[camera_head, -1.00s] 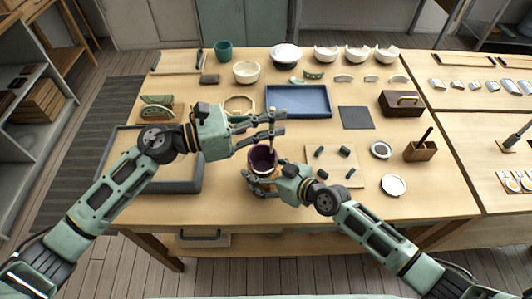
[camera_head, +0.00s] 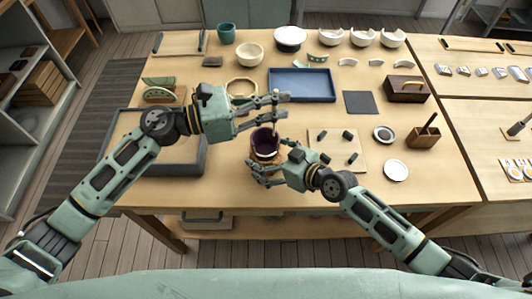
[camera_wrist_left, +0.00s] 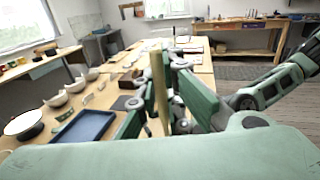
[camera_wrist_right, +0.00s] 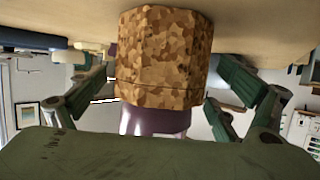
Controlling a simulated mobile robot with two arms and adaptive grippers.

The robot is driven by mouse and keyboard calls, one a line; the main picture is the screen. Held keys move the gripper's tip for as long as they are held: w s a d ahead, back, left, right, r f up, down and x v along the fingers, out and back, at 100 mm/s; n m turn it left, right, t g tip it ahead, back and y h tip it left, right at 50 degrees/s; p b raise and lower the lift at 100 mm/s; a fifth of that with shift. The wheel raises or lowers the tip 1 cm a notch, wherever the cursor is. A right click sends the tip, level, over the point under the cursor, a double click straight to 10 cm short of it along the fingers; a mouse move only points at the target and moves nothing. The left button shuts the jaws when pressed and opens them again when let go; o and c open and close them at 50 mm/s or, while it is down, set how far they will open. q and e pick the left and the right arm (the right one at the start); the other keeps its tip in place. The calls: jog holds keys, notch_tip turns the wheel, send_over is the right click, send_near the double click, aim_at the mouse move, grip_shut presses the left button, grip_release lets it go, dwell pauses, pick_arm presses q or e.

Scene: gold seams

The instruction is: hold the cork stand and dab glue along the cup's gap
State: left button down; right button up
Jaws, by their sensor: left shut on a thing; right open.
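The dark purple cup (camera_head: 264,141) stands upright on the cork stand near the table's front edge. In the right wrist view, the speckled brown cork stand (camera_wrist_right: 165,55) fills the middle, with part of the purple cup (camera_wrist_right: 155,121) beside it. My right gripper (camera_head: 262,173) is open, its fingers on either side of the stand with visible space between. My left gripper (camera_head: 281,105) is shut on a thin wooden stick (camera_wrist_left: 160,85), held above and slightly right of the cup. The stick's lower tip and the cup's gap are not clear.
A blue tray (camera_head: 302,95) lies behind the grippers. A board with small dark pieces (camera_head: 337,159) lies just right of the cup. A grey tray (camera_head: 188,165) is under my left arm. Bowls (camera_head: 250,54) stand at the back.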

jog(key=v, duration=1)
jog(key=shift+s+d, duration=0.2)
jog(key=shift+s, duration=0.15)
